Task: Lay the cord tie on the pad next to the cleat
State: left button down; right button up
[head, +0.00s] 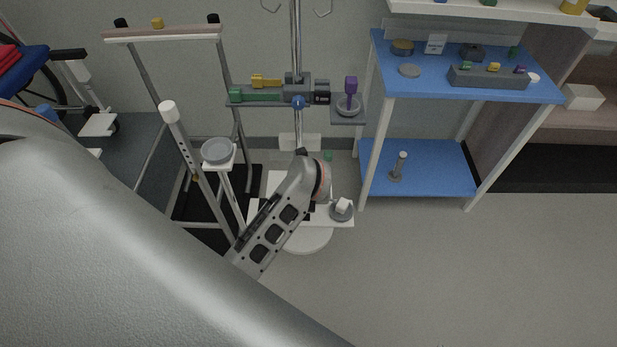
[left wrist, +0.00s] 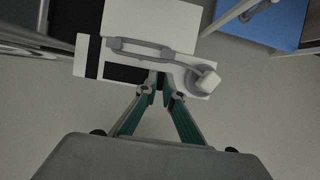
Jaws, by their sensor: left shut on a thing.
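In the left wrist view my left gripper (left wrist: 160,86) points at the white board (left wrist: 180,22), its teal fingers close together on a small dark thing, taken as the cord tie; it is mostly hidden between the fingertips and its shape cannot be told. A grey bar with curved ends, apparently the cleat (left wrist: 140,47), lies on the board just beyond the fingertips. A black pad (left wrist: 125,74) is beside it, left of the fingers. In the head view my arm hides the fingertips and most of this area. My right gripper is not in view.
A round grey dish (head: 334,214) with a white block (head: 343,204) sits at the board's right; the block also shows in the left wrist view (left wrist: 207,82). A pole (head: 296,40) rises behind. A blue-topped shelf unit (head: 430,84) stands right, a walker-like frame (head: 170,32) left. Floor is clear at lower right.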

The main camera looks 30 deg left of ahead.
pick_arm(q)
jog(key=shift+s+f+b, duration=0.1)
jog(key=shift+f+b, duration=0.35)
jog(key=shift+f, duration=0.2)
notch_tip(320, 180, down, 2)
jog(key=shift+f+b, duration=0.25)
jog(key=shift+b, duration=0.55)
jog(key=shift+f+b, duration=0.4)
jog(key=shift+f, duration=0.45)
jog(key=shift+b, duration=0.3)
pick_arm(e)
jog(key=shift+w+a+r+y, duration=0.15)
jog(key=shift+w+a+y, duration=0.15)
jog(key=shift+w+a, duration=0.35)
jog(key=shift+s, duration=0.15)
